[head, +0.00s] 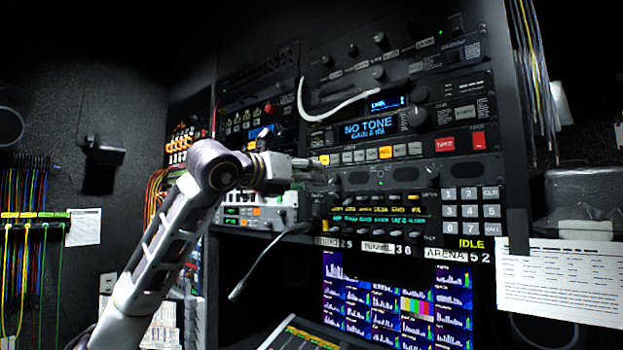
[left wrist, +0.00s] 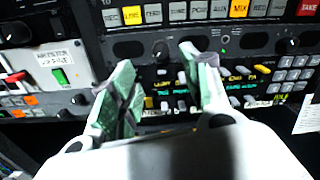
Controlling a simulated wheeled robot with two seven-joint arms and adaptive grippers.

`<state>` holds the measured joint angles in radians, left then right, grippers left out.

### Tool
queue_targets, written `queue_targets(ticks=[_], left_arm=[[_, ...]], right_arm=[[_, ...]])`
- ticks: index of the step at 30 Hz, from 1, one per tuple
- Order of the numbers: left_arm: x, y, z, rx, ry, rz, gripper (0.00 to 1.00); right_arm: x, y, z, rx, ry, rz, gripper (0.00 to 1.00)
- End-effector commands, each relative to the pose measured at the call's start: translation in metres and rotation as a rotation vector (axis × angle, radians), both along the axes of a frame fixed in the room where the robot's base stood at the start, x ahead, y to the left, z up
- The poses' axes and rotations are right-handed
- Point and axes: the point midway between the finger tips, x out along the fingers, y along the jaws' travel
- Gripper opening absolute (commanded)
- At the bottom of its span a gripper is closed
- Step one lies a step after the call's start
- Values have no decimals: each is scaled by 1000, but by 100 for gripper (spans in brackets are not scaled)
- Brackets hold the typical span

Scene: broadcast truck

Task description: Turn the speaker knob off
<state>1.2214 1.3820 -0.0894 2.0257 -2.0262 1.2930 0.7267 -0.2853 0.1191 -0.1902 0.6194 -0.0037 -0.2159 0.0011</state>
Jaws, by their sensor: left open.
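My left gripper (head: 318,170) reaches in from the left to the front of the intercom panel (head: 400,178) in the rack. In the left wrist view its two fingers (left wrist: 158,62) are spread, with nothing between them. A small dark round knob (left wrist: 160,48) on the panel shows in the gap between the fingertips; touch cannot be judged. Another dark knob (left wrist: 291,45) sits at the panel's right end. I cannot read which knob is the speaker knob. In the head view the gripper hides the panel's left end.
Above is a unit with lit buttons and a "NO TONE" display (head: 370,128). A white cable (head: 335,112) loops across the rack. A keypad (head: 470,210) is at the panel's right. A gooseneck microphone (head: 262,262) juts out below. Monitor screens (head: 400,300) sit underneath.

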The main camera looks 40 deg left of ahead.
Motion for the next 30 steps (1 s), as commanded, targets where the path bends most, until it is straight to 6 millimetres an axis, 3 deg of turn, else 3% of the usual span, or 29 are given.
queue_targets(ticks=[9,30], left_arm=[[-15,-2,0,3,0,0,47],[-18,-3,0,3,1,0,47]], right_arm=[[0,0,0,0,0,0,40],[0,0,0,0,0,0,40]])
